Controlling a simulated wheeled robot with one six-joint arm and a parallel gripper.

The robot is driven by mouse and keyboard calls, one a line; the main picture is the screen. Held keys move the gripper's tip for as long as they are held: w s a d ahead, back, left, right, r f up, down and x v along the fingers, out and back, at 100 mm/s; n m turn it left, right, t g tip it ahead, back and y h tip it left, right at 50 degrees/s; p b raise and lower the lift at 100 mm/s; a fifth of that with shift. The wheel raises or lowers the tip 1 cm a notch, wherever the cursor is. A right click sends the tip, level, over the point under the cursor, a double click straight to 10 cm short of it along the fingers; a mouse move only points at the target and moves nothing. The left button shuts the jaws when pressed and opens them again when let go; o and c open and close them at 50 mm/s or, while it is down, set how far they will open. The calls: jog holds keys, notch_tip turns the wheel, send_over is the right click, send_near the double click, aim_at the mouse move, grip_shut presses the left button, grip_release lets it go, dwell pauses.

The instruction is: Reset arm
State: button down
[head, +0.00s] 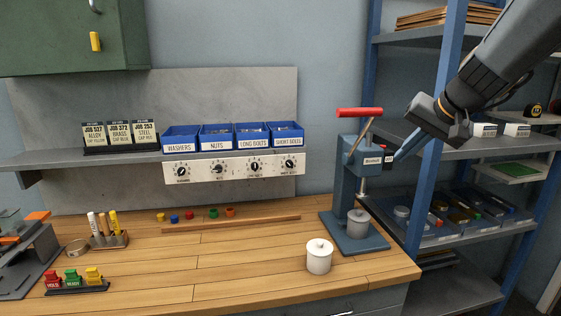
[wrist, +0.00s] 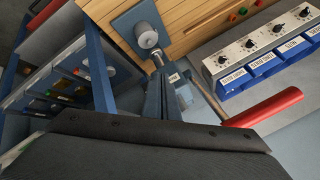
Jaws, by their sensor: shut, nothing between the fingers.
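My gripper (head: 408,148) is at the right in the head view, raised in front of the blue shelf post and close to the blue press (head: 356,185). Its narrow blue fingers are together and hold nothing. In the wrist view the fingers (wrist: 162,85) point toward the press, near its label plate; I cannot tell whether they touch it. The press has a red-handled lever (head: 359,112), which also shows large in the wrist view (wrist: 265,108). A grey lidded canister (head: 357,224) stands on the press base and also shows in the wrist view (wrist: 147,37).
A white lidded canister (head: 319,257) stands on the wooden bench (head: 220,265) in front of the press. Blue bins (head: 217,137) sit above a dial panel (head: 219,170). The blue shelf post (head: 433,130) stands beside my arm. The bench's front middle is clear.

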jog(key=s+a+f+n+g+h+b, duration=0.1)
jog(key=s+a+f, duration=0.4)
jog(key=s+f, duration=0.5)
jog(key=s+a+f+n+g+h+b, duration=0.1)
jog(key=s+a+f+n+g, duration=0.3)
jog(key=s+f, duration=0.6)
notch_tip(320, 180, down, 8)
jog(key=shift+s+a+r+g+b, duration=0.1)
jog(key=shift+s+a+g+b, duration=0.2)
jog(key=shift+a+g+b, duration=0.45)
